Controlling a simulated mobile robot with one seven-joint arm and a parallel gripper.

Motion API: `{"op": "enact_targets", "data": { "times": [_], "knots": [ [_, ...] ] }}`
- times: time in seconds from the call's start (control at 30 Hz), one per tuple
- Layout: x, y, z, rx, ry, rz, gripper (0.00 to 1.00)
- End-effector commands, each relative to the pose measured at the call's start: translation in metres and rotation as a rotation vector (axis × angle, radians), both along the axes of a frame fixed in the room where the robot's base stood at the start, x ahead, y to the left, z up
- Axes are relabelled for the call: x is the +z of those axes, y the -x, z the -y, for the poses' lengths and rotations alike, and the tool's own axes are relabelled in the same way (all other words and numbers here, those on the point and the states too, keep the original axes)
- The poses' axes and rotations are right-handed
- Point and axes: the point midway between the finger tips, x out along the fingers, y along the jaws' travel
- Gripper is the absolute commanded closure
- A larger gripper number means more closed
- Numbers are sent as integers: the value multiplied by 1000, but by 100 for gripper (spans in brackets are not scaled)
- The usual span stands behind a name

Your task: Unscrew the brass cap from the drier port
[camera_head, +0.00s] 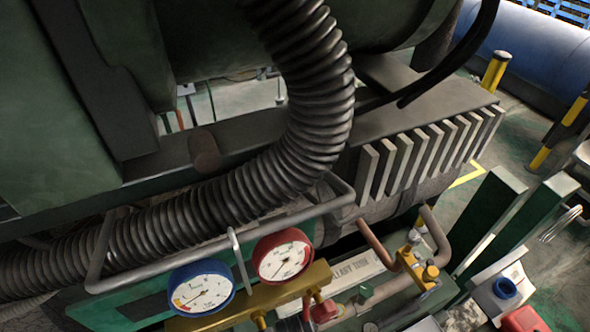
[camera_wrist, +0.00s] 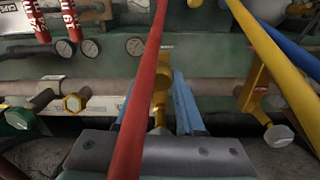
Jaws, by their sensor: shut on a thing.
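In the wrist view my gripper (camera_wrist: 157,88) has its two blue fingers on either side of a brass piece. It is shut on this piece, which I take to be the brass cap (camera_wrist: 160,104). A red hose crosses in front of the left finger and hides part of the grip. Whether the cap still sits on its port cannot be told. In the head view a brass valve (camera_head: 415,262) with copper pipe stands at the lower right. My gripper cannot be made out there.
A gauge manifold with a blue gauge (camera_head: 202,287) and a red gauge (camera_head: 283,256) stands in front. A thick ribbed hose (camera_head: 318,100) arches over the machine. In the wrist view the red hose (camera_wrist: 143,110) and a yellow hose (camera_wrist: 275,62) cross close to the camera.

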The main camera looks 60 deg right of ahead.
Motion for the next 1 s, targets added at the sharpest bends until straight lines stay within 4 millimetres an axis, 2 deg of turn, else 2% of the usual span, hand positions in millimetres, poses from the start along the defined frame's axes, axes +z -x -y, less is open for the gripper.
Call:
{"op": "enact_targets", "data": {
  "times": [0.13,0.27,0.53,1.0],
  "knots": [
    [1,0,-1,44,-3,-2,100],
    [2,0,-1,183,-3,-2,100],
    [2,0,0,168,-1,0,100],
    [25,0,0,166,0,0,100]
  ]
}}
